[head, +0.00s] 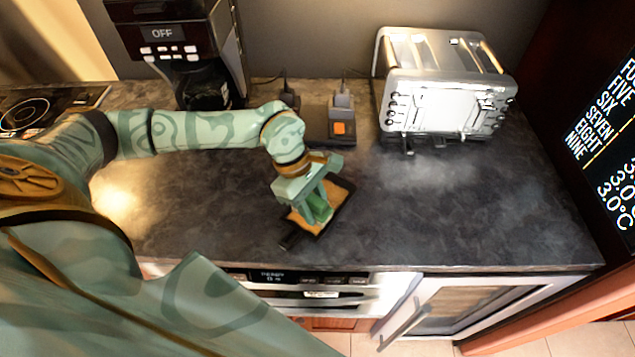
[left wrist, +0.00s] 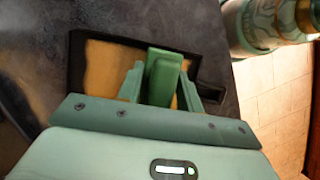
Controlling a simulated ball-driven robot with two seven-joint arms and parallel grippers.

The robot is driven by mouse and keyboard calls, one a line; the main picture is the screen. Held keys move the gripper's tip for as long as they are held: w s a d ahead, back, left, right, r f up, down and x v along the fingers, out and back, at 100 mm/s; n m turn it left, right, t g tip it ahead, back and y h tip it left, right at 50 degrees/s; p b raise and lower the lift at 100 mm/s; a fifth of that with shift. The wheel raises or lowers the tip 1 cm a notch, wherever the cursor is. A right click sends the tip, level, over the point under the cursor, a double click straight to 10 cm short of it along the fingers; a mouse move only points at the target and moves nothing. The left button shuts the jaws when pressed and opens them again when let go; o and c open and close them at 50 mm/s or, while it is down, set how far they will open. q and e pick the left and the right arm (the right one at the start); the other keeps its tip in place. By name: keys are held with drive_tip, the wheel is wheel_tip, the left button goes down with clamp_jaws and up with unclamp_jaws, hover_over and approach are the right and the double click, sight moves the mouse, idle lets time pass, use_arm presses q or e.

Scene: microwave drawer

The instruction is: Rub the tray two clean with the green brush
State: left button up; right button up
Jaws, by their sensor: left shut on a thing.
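A small tray (head: 343,188) with a black rim and an orange-brown inside lies on the dark counter near its front edge. Its rim also shows in the left wrist view (left wrist: 76,58). My left gripper (head: 318,200) is over the tray and shut on the green brush (head: 321,208). The brush also shows between the fingers in the left wrist view (left wrist: 164,75). The brush's lower end is at the tray's inside; I cannot tell if it touches. My right gripper is not in view.
A silver toaster (head: 440,85) stands at the back right and a coffee machine (head: 185,45) at the back left. A power strip with an orange switch (head: 342,129) lies behind the tray. The counter (head: 450,215) right of the tray is clear.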

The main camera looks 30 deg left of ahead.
sight(331, 205)
use_arm(q)
drive_tip(key=shift+s+r+p, duration=0.1)
drive_tip(key=shift+s+p, duration=0.2)
drive_tip(key=shift+s, duration=0.6)
drive_tip(key=shift+w, duration=0.25)
drive_tip(key=shift+w+f+b, duration=0.2)
drive_tip(key=shift+w+b, duration=0.5)
drive_tip(key=shift+w, duration=0.25)
drive_tip(key=shift+w+r, duration=0.1)
drive_tip(key=shift+w, duration=0.3)
drive_tip(key=shift+w+f+b, duration=0.2)
drive_tip(key=shift+w+b, duration=0.7)
drive_tip(key=shift+w, duration=0.5)
